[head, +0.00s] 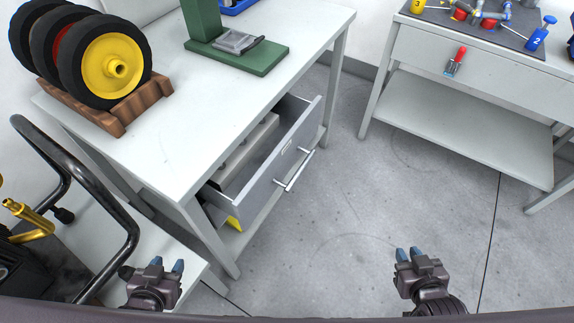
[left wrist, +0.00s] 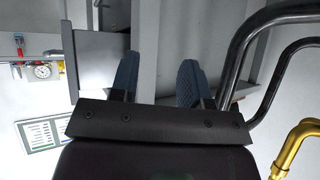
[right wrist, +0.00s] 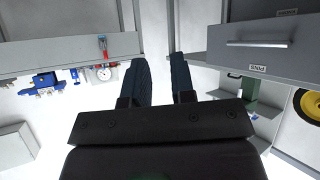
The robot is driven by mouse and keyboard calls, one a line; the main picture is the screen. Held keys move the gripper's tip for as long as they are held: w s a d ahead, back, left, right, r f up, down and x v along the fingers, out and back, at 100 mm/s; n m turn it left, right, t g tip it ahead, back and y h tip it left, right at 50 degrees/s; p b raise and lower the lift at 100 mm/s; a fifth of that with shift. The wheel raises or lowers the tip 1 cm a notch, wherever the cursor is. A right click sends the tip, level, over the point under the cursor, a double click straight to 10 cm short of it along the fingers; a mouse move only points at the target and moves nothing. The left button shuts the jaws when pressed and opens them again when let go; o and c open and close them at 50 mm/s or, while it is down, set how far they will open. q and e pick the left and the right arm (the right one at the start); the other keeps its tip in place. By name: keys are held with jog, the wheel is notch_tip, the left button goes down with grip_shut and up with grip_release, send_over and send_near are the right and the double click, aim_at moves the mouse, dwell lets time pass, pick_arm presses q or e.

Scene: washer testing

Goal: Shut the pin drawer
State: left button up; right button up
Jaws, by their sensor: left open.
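The pin drawer (head: 274,180) is a grey drawer under the white table at left in the head view, and it stands pulled out. Its bar handle (head: 296,170) faces the open floor. In the right wrist view the drawer front (right wrist: 220,42) shows upside down, with a PINS label (right wrist: 258,68) and the handle (right wrist: 257,43). My left gripper (head: 168,265) is open and empty, low and left of the drawer. My right gripper (head: 408,253) is open with a narrower gap, empty, right of the drawer and apart from it.
A wooden rack (head: 122,116) with several wheels and a green stand (head: 235,55) are on the left table (head: 170,150). A black tubular rail (head: 120,210) stands near my left arm. Another table (head: 480,60) is at back right. The floor (head: 345,205) between is clear.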

jog(key=w+a+b, duration=0.1)
jog(key=w, duration=0.2)
jog(key=w+a+y, duration=0.1)
jog(key=w, duration=0.2)
jog(key=w+a+r+n+t+y+b, duration=0.1)
jog(key=w+a, duration=0.1)
jog(key=w, duration=0.1)
jog(key=shift+w+b, duration=0.3)
jog(key=shift+w, duration=0.05)
grip_shut()
jog(key=m+g+y+b, duration=0.45)
jog(key=m+y, duration=0.35)
jog(key=y, duration=0.2)
send_near(275, 176)
jog(key=shift+g, duration=0.35)
jog(key=b+x, duration=0.1)
jog(key=x, duration=0.5)
jog(key=shift+w+d, duration=0.15)
jog(key=shift+w+a, duration=0.25)
jog(key=shift+a, duration=0.2)
pick_arm(q)
notch_tip(275, 176, down, 8)
jog(key=g, duration=0.1)
jog(key=shift+w+r, duration=0.2)
jog(key=shift+r, duration=0.05)
pick_arm(e)
jog(key=shift+a, duration=0.1)
